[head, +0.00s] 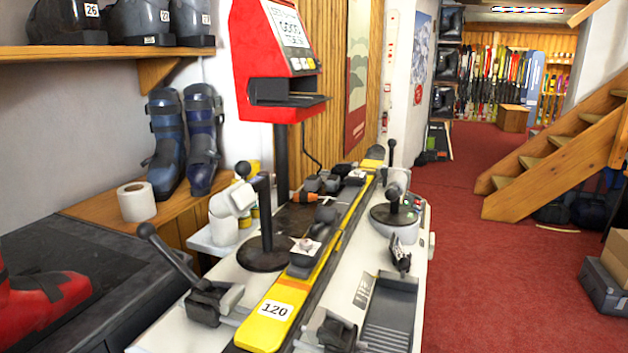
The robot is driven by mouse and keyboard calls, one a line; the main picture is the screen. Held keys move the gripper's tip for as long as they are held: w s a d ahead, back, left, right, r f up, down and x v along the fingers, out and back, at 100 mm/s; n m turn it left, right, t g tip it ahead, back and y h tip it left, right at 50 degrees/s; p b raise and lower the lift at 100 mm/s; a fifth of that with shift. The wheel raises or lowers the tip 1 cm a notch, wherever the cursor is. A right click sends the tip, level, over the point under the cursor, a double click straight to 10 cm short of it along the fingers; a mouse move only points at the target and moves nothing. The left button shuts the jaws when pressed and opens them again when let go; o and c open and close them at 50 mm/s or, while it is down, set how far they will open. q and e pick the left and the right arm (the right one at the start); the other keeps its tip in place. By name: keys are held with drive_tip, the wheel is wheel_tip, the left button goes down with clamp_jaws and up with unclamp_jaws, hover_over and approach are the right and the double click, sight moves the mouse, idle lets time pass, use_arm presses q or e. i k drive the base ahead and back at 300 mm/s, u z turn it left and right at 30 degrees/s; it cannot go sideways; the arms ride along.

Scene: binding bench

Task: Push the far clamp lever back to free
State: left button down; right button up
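Farther back, at the right of the ski's far end, a thin black lever with a ball knob (390,153) stands about upright. Its foot is partly hidden, so I cannot tell for certain that it belongs to the far clamp. A black binding (313,243) sits on the ski. Neither of my grippers shows.
A red device (270,65) on a black post stands over the bench's left side. A short black stick on a round base (394,213) and a grey tray (388,315) lie right of the ski.

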sight(391, 143)
drive_tip(key=k, duration=0.5)
drive_tip(key=z, duration=1.55)
drive_tip(key=i, duration=3.9)
drive_tip(key=u, duration=3.55)
drive_tip(key=i, duration=0.55)
drive_tip(key=u, duration=0.05)
